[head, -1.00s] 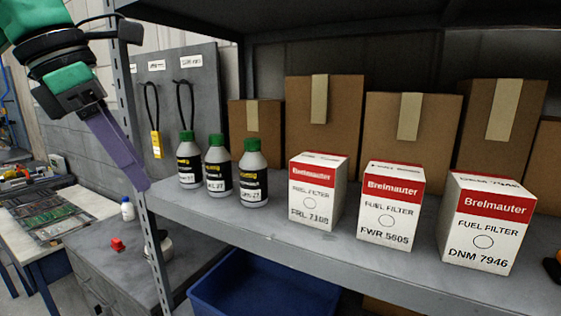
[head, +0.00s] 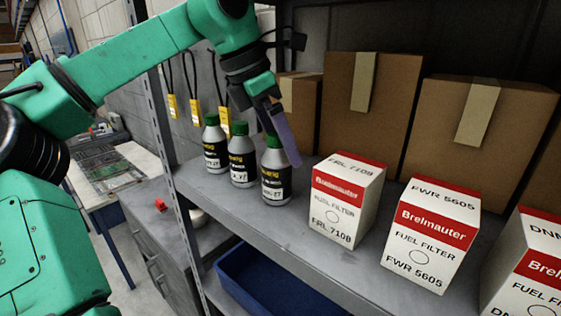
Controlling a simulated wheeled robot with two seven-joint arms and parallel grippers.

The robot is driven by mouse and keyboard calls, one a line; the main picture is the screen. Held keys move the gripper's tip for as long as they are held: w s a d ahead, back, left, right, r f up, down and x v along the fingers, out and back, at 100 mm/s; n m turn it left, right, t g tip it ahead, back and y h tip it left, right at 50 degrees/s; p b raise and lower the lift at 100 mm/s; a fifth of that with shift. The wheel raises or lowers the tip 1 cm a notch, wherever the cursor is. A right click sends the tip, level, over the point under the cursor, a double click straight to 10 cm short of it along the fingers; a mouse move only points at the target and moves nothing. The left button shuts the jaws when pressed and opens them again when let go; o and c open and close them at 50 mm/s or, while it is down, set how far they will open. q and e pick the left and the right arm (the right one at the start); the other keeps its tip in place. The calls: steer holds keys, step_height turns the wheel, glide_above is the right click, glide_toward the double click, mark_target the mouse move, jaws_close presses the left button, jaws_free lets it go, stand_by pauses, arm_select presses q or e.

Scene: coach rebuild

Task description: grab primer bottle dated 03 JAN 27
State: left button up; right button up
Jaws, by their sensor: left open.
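Three grey primer bottles with green caps and black-and-yellow labels stand upright in a row on the shelf: the left one (head: 215,146), the middle one (head: 242,157) and the right one (head: 275,176). The dates on their labels are too small to read. My left gripper (head: 284,142) is open, with a purple finger pointing down beside the cap of the right bottle, on its right side. I cannot tell whether it touches the bottle; the other finger is not clearly visible. My right gripper is not in view.
White-and-red fuel filter boxes (head: 346,204) (head: 429,238) stand right of the bottles. Cardboard cartons (head: 366,115) line the back. A shelf upright (head: 165,130) stands left of the bottles. A blue bin (head: 262,285) is below. The shelf strip (head: 270,222) in front of the bottles is clear.

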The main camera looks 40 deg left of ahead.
arm_select(q)
step_height(320, 180, down, 2)
steer(key=shift+w+d+f, duration=0.1)
steer(key=shift+d+f, duration=0.05)
steer(key=shift+f, duration=0.15)
steer(key=shift+w, duration=0.1)
steer(key=c, duration=1.3)
jaws_close()
